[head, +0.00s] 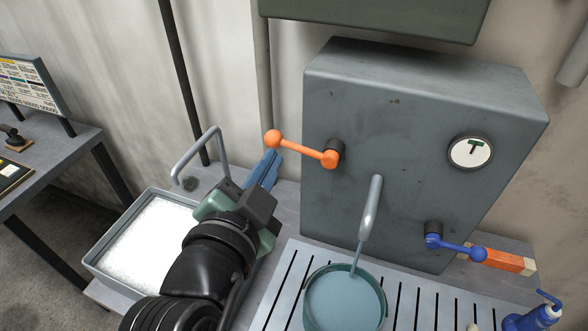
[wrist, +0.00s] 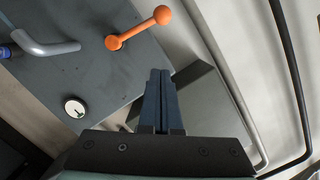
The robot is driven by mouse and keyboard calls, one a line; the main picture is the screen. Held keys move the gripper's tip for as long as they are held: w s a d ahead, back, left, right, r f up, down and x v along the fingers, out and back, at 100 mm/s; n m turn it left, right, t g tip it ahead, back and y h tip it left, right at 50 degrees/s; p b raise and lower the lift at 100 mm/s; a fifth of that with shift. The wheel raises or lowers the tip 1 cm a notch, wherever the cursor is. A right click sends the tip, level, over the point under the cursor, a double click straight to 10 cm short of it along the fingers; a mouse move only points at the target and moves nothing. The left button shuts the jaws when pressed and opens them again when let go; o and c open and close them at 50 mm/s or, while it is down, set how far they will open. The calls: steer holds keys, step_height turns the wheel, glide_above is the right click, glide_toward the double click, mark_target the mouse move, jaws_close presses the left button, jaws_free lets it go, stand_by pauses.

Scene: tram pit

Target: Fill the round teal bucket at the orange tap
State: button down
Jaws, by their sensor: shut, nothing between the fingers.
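The round teal bucket (head: 309,308) stands on the slatted grate under the grey spout (head: 371,207). A thin stream runs from the spout into it, and a grey-blue water surface shows inside. The orange tap lever (head: 302,148) points left from its pivot on the grey cabinet, its ball end slightly raised; it also shows in the wrist view (wrist: 138,29). My gripper (head: 271,163) is shut and empty, its blue fingers just below the lever's ball end in the head view. In the wrist view the fingertips (wrist: 160,72) appear apart from the lever.
A blue-handled tap (head: 455,245) sits lower right on the cabinet (head: 400,130), below a round gauge (head: 470,151). A tray of white material (head: 150,235) is at left beneath a bent pipe (head: 200,150). A blue bottle (head: 535,318) and an orange block (head: 503,260) are at right.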

steer(key=s+a+r+n+g+y, duration=0.1)
steer(key=r+n, duration=0.1)
steer(key=n, duration=0.1)
steer(key=p, duration=0.4)
glide_toward(274, 141)
steer(key=w+d+r, duration=0.3)
steer(key=w, duration=0.1)
steer(key=shift+w+a+f+p, duration=0.3)
steer(key=shift+w+a+f, duration=0.05)
steer(key=shift+w+f, duration=0.45)
steer(key=shift+w+a+f+p, duration=0.25)
steer(key=shift+w+a+f, duration=0.1)
steer(key=shift+w+f, duration=0.45)
steer(key=shift+a+f+b, duration=0.25)
steer(key=shift+f+b, duration=0.45)
steer(key=shift+b, duration=0.2)
steer(key=shift+a+f+n+g+h, duration=0.1)
steer(key=shift+f+n+g+h, duration=0.2)
steer(key=shift+n, duration=0.3)
steer(key=shift+r, duration=0.25)
